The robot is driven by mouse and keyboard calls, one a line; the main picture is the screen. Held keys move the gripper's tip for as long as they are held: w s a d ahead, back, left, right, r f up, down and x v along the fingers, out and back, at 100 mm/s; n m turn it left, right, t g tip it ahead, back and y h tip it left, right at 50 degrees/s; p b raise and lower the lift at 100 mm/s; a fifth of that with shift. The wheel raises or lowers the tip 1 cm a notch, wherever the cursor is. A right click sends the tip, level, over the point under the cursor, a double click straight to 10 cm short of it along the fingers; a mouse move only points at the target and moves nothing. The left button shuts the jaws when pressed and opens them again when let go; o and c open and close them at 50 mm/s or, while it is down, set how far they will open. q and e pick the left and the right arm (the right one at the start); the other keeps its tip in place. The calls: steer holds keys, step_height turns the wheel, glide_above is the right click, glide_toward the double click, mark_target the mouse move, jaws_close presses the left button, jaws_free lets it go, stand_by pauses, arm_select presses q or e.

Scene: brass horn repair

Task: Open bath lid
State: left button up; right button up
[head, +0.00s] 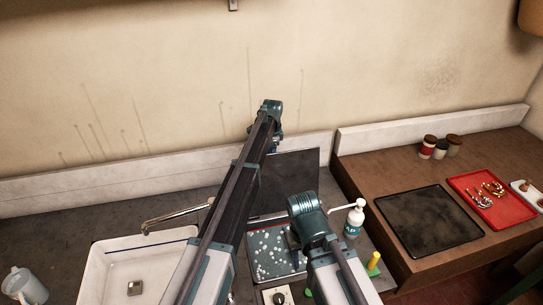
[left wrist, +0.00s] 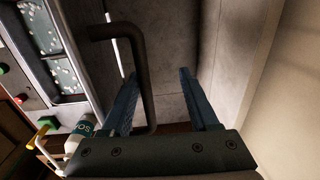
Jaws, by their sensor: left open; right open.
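The bath (head: 262,262) is a tank of bubbly greenish liquid; it also shows at the upper left of the left wrist view (left wrist: 62,45). Its dark lid (head: 300,172) stands roughly upright at the back of the bath, raised off the opening. In the left wrist view a dark bent handle (left wrist: 143,65) runs between my left gripper's blue fingers (left wrist: 158,82), close to the left finger. Those fingers are apart, not clamped on it. In the head view the left arm hides part of the lid and most of that gripper. My right gripper (head: 294,240) is open over the bath, partly hidden by its wrist.
A white sink (head: 105,270) with a tap (head: 178,216) lies left of the bath. A soap bottle (head: 354,218) and a yellow-topped item (head: 374,262) stand close on the right. Further right are a black mat (head: 428,220) and a red tray (head: 484,205). The wall is close behind.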

steer(key=shift+r, duration=0.1)
stand_by(0.3)
step_height(320, 180, up, 7)
steer(key=p, duration=0.7)
steer(key=shift+r+p, duration=0.15)
steer(key=shift+p, duration=0.15)
